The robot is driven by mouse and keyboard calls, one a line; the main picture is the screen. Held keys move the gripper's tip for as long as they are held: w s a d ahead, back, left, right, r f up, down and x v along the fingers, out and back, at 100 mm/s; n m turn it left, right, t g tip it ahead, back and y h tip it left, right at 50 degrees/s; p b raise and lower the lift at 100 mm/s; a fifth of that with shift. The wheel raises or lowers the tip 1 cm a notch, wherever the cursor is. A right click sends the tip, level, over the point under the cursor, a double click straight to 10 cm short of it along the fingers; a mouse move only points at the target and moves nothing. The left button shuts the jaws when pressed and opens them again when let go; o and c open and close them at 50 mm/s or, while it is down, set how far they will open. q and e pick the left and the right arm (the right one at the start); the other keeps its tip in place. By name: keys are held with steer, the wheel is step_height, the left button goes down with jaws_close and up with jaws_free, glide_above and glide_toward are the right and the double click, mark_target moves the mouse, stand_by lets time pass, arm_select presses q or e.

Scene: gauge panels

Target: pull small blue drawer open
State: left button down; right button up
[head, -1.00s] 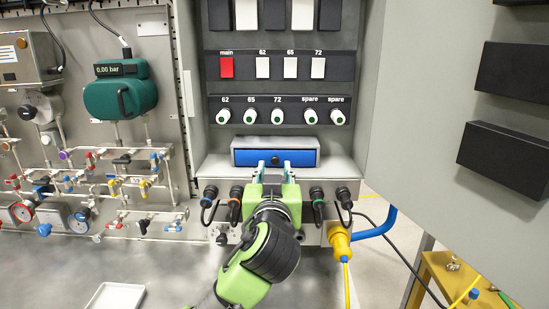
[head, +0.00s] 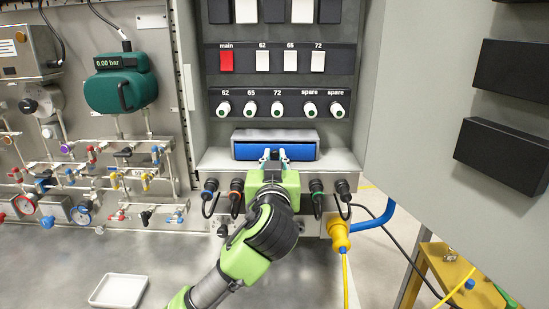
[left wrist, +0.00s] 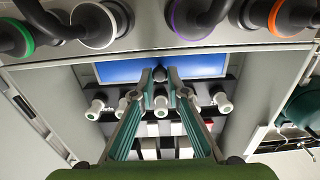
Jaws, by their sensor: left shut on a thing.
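The small blue drawer (head: 301,151) sits in a grey housing (head: 250,136) on the cabinet's ledge, below the row of knobs. A thin dark strip shows along its top edge; I cannot tell if it stands out slightly. My left gripper (head: 274,155) is in front of the drawer's middle, its fingers closed in on the handle. In the left wrist view, the fingertips (left wrist: 160,75) are on both sides of a small dark handle (left wrist: 160,73), with the blue front (left wrist: 118,71) behind. The handle is mostly hidden in the head view. My right gripper is not in view.
Black sockets with cables flank my gripper on the ledge's front (head: 331,174). A yellow plug (head: 339,236) hangs at the right. The open grey door (head: 450,130) bounds the right side. Pipes and valves fill the left panel. A white tray (head: 118,291) lies at lower left.

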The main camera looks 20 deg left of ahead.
arm_select(q)
steer(key=v, duration=0.5)
steer(key=shift+s+d, duration=0.1)
steer(key=shift+s, duration=0.3)
steer(key=c, duration=2)
jaws_free()
steer(key=v, duration=1.2)
